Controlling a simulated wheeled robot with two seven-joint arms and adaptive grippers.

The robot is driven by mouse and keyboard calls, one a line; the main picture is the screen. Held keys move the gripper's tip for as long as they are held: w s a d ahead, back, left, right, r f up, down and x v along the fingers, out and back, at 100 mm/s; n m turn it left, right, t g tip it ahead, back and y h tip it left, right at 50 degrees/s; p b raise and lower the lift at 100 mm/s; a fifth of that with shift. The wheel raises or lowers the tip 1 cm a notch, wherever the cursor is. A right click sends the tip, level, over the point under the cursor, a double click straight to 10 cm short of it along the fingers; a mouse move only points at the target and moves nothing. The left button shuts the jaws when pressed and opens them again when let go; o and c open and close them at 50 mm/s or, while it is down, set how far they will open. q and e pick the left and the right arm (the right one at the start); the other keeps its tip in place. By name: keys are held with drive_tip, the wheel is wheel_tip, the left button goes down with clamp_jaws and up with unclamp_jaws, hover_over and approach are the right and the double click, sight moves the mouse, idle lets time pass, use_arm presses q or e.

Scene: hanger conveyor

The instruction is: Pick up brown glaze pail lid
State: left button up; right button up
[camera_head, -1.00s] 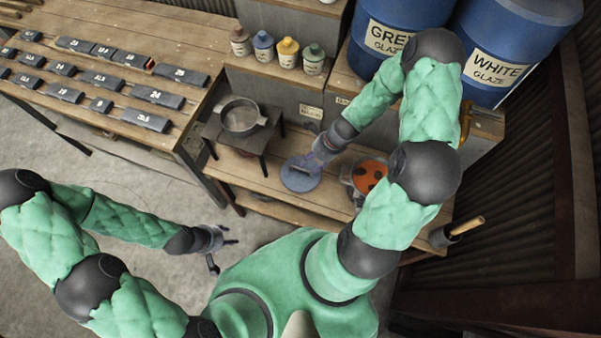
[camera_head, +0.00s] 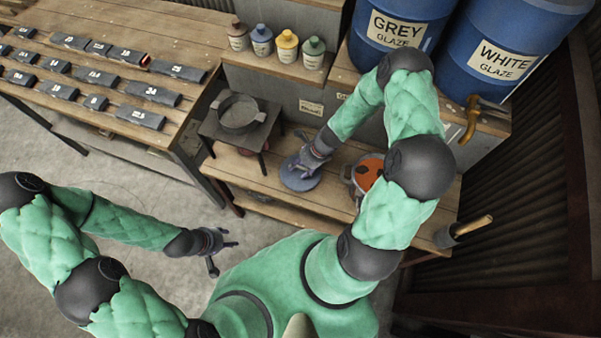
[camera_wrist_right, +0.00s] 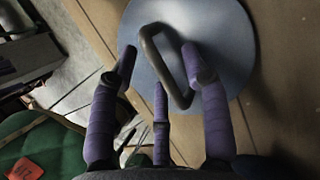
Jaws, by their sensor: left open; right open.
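The pail lid, a flat blue-grey disc (camera_head: 297,182) with a bent bar handle, lies on the low wooden shelf. In the right wrist view the lid (camera_wrist_right: 226,38) fills the upper middle, and its brown-grey handle (camera_wrist_right: 174,73) rises between my finger tips. My right gripper (camera_head: 303,164) is over the lid, with its purple-wrapped fingers (camera_wrist_right: 160,72) spread around the handle; I cannot tell whether they touch it. The open pail (camera_head: 370,173) with orange-brown contents stands to the right, partly hidden by my right arm. My left gripper (camera_head: 216,246) is open and empty above the floor.
A small dark stand with a grey pan (camera_head: 239,114) is left of the lid. Several bottles (camera_head: 287,46) stand on the upper ledge. Large blue barrels (camera_head: 517,45) are at the back right. A bench with dark labelled blocks (camera_head: 140,117) is at the left.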

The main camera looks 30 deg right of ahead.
drive_tip(key=shift+a+f, duration=0.15)
drive_tip(key=shift+f, duration=0.25)
clamp_jaws()
drive_tip(key=shift+r, duration=0.15)
